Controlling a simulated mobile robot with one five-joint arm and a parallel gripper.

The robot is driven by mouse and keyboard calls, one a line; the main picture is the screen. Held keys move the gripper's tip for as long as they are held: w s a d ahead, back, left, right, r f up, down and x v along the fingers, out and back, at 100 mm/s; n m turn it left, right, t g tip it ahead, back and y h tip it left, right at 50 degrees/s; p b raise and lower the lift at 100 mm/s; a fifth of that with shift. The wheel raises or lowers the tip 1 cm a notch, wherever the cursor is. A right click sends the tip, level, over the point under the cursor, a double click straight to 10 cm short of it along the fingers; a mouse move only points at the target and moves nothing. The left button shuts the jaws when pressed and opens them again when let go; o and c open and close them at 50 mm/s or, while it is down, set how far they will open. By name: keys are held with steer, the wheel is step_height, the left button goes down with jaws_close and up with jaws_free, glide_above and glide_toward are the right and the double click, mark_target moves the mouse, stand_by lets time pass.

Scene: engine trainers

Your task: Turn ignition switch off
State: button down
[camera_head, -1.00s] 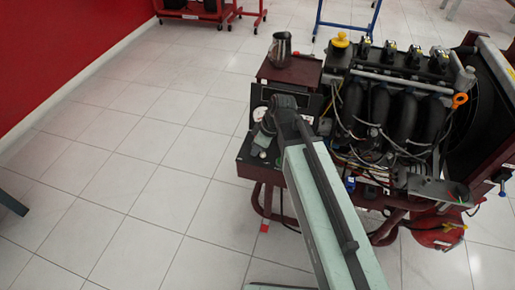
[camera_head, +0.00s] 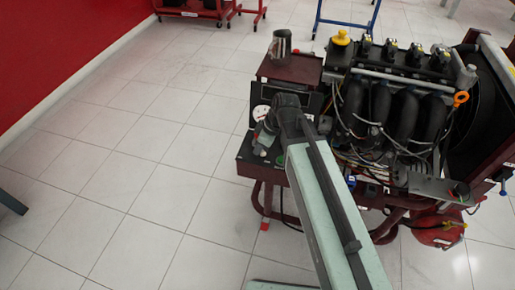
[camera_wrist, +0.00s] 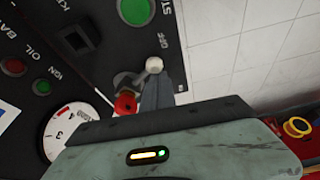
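A black control panel (camera_wrist: 100,25) fills the upper left of the wrist view, with green and red round lamps or buttons and white lettering. A small grey metal lever (camera_wrist: 127,80) and a red round part (camera_wrist: 125,104) sit near its edge, close to the lettering OFF. A pale round knob (camera_wrist: 154,65) shows just beyond my gripper (camera_wrist: 156,88). The grey fingers overlap the panel edge beside the lever; contact is unclear. The gap between the fingers cannot be made out. In the head view my gripper (camera_head: 266,133) is over the panel (camera_head: 246,152), which my arm partly hides.
The engine trainer (camera_head: 400,110) stands right of the panel, with exposed hoses and wires. A metal jug (camera_head: 281,47) stands on its top box. A red cylinder (camera_head: 436,231) lies low at the right. Tiled floor (camera_head: 120,180) is clear on the left.

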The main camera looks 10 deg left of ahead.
steer(key=shift+a, duration=0.45)
steer(key=a, duration=0.2)
steer(key=shift+w+a+r, duration=0.1)
steer(key=shift+a+r, duration=0.05)
steer(key=shift+a, duration=0.25)
steer(key=p+v, duration=0.9)
steer(key=shift+w+r+p, duration=0.2)
steer(key=shift+r+p, duration=0.1)
steer(key=shift+r, duration=0.15)
